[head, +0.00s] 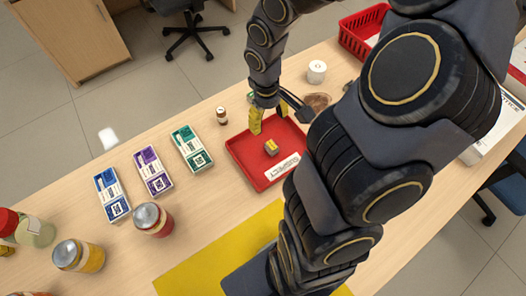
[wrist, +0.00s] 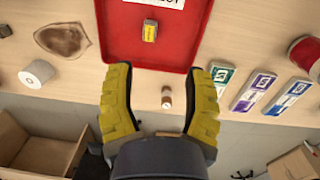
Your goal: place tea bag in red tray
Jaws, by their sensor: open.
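The red tray (head: 243,160) lies on the wooden counter with a white label along its near edge; the wrist view shows its red floor and rim (wrist: 115,40). A small grey and yellow packet (head: 271,147), which may be the tea bag, lies inside the tray, near its middle; it also shows in the wrist view (wrist: 150,31). My gripper (head: 268,114) is over the tray's far edge, with its yellow fingers wide apart and nothing between them. In the wrist view, my gripper (wrist: 157,72) is apart from the packet.
A small brown bottle (head: 221,115) and a green-and-white box (head: 192,149) stand left of the tray. A white roll (head: 316,71) and a brown wooden piece (head: 318,101) lie beyond it. A red basket (head: 358,36) is at the back right. My arm hides the counter at right.

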